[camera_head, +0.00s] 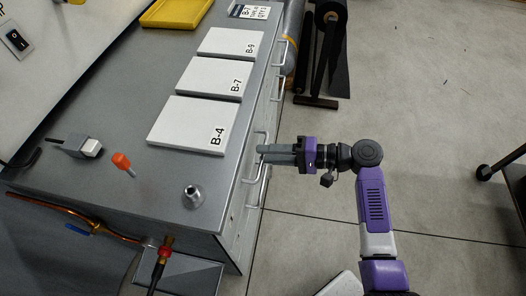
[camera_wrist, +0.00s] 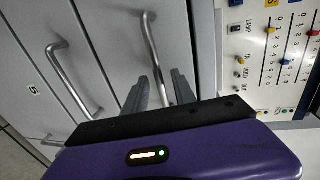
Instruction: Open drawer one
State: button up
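The bench's drawer fronts (camera_wrist: 110,45) fill the left of the wrist view, all looking shut, with bar handles. One handle (camera_wrist: 150,40) runs down between my gripper's fingers (camera_wrist: 159,88), which stand apart on either side of it. Another handle (camera_wrist: 70,80) is to the left, on a front with a small label that looks like a 5 (camera_wrist: 33,91). In the head view my gripper (camera_head: 262,154) reaches left to the drawer handles on the bench's right side. I cannot tell whether the fingers touch the bar. No label for drawer one can be read.
The bench top (camera_head: 165,180) carries white plates marked B-4 (camera_head: 188,124), B-7 (camera_head: 209,78) and B-9 (camera_head: 231,43). A control panel (camera_wrist: 270,60) with sliders is right of the drawers in the wrist view. Dark rolls (camera_head: 325,50) stand behind; the floor (camera_head: 430,110) at right is mostly clear.

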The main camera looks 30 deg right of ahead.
jog(key=shift+x, duration=0.85)
grip_shut()
dwell(0.8)
